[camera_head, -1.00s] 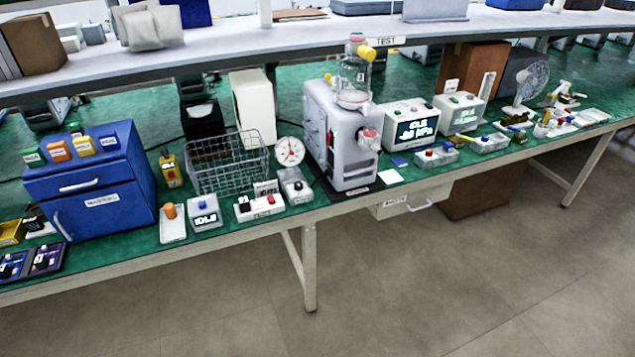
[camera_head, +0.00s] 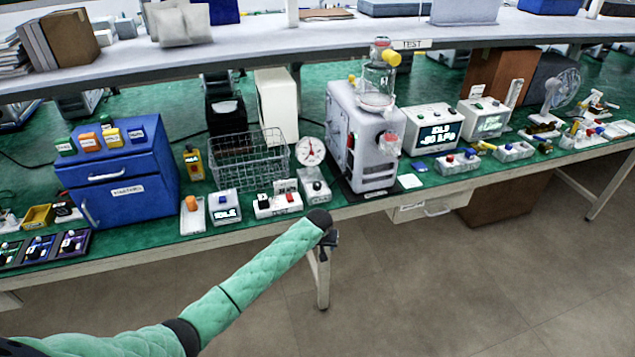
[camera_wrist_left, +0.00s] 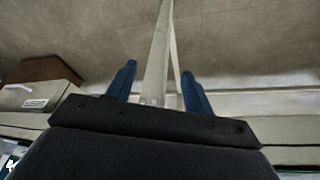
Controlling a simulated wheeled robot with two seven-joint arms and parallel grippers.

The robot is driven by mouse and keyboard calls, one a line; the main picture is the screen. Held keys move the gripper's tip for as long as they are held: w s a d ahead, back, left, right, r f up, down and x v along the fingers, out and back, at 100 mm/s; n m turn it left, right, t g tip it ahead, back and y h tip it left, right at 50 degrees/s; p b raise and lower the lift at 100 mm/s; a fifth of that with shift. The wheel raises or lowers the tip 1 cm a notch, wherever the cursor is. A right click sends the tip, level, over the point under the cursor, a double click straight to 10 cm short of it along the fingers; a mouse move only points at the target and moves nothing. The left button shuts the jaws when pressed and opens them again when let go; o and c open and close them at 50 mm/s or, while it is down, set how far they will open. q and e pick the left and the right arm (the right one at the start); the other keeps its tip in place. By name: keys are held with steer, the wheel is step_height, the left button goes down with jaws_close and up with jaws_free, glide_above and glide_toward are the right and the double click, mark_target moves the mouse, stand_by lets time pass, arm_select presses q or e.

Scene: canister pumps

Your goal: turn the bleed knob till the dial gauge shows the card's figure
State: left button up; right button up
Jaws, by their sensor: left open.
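The dial gauge (camera_head: 311,151) is round and white with a red needle, standing upright on the green bench; its reading is too small to tell. In front of it is a grey box with a dark knob (camera_head: 315,184), which looks like the bleed knob. A small upright card (camera_head: 286,185) stands just left of it, its print unreadable. My left gripper (camera_head: 330,240) is in front of the bench edge, below the knob box and apart from it. In the left wrist view its two blue fingers (camera_wrist_left: 158,80) are spread and empty. My right gripper is not in view.
A white switch box (camera_head: 278,205) with a red button is left of the knob box. The pump machine (camera_head: 365,140) with a glass jar stands right of the gauge. A wire basket (camera_head: 248,160) is behind left. A bench leg (camera_head: 322,285) is below my gripper; the floor is open.

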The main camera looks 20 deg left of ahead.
arm_select(q)
steer(key=w+a+r+n, duration=0.1)
steer(key=w+r, duration=0.3)
steer(key=r, duration=0.2)
steer(key=w+a+r, duration=0.1)
steer(key=w+r, duration=0.2)
steer(key=r, duration=0.3)
steer(key=n+y+p, duration=0.1)
steer(key=n+y, duration=0.1)
glide_toward(317, 184)
steer(key=f, duration=0.2)
steer(key=shift+w+p+x, duration=0.15)
steer(key=shift+p+x, duration=0.45)
steer(key=shift+x, duration=1.15)
steer(key=shift+w+p+x, duration=0.15)
steer(key=shift+p+x, duration=0.45)
steer(key=shift+x, duration=1.15)
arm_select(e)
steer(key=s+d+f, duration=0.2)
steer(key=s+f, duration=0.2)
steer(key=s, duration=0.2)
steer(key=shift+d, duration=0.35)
arm_select(q)
steer(key=shift+a+r, duration=0.15)
steer(key=shift+a, duration=0.05)
steer(key=shift+c, duration=0.2)
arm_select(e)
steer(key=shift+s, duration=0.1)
arm_select(q)
steer(key=c, duration=0.9)
